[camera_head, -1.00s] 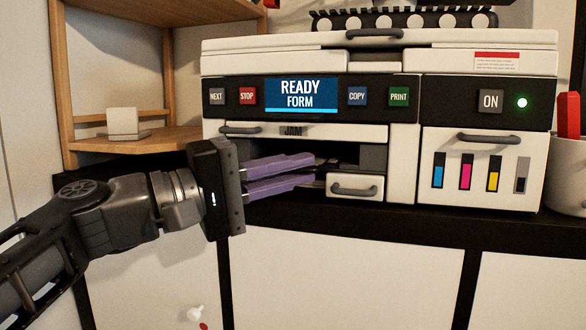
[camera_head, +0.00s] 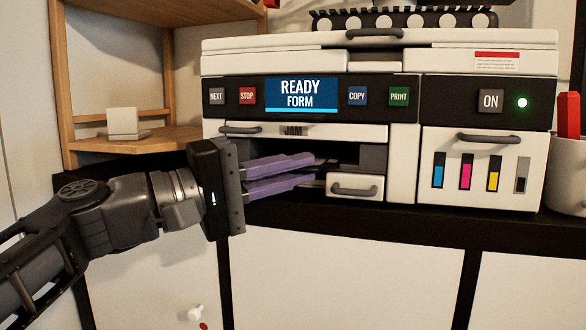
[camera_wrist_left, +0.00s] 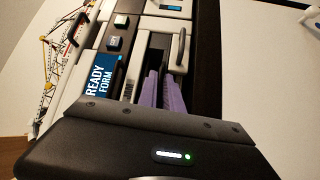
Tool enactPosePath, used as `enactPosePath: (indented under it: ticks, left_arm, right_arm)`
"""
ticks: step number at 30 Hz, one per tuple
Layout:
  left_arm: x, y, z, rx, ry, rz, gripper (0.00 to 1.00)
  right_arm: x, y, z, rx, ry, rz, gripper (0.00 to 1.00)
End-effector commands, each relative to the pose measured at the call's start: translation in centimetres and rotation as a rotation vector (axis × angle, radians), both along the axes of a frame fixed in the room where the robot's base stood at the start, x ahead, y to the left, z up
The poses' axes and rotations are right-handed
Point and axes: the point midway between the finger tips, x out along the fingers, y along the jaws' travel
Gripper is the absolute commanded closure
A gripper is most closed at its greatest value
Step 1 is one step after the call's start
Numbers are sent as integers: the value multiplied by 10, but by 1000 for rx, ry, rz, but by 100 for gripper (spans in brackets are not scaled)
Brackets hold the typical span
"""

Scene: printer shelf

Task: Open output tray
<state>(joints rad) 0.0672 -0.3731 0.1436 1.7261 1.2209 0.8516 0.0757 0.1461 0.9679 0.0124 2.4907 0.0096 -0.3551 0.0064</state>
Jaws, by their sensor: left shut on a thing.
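The white printer (camera_head: 404,165) stands on a dark-topped cabinet, with a dark output opening (camera_head: 330,155) below the strip marked JAM. My left gripper (camera_head: 314,168) reaches into this opening from the left with its two purple fingers. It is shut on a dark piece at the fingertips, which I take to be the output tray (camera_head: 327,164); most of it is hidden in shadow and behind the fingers. In the left wrist view the purple fingers (camera_wrist_left: 164,80) also point into the printer's dark slot. My right gripper is not in view.
A small white drawer with a grey handle (camera_head: 354,189) sits just right of the fingertips. An ink door (camera_head: 478,170) is further right. A wooden shelf (camera_head: 140,140) stands at the left. A white cup (camera_head: 566,175) is at the right edge.

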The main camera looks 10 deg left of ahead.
Motion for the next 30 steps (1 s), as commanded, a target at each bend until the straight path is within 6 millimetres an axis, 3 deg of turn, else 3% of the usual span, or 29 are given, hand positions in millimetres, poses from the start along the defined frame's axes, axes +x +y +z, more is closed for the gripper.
enactPosePath:
  ticks: [10, 14, 22, 25, 30]
  left_arm:
    - [-8, 1, 5, -5, -13, 2, 100]
    - [-31, 2, 3, -5, -19, 1, 100]
    - [-98, 6, 4, -7, -19, 0, 100]
    - [-108, 7, 6, -9, -16, 1, 100]
    - [-110, 8, 7, -10, -12, 1, 100]
  right_arm:
    - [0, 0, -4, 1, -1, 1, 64]
    - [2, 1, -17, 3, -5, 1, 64]
    - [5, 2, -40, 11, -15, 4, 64]
    - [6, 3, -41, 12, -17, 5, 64]
    - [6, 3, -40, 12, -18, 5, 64]
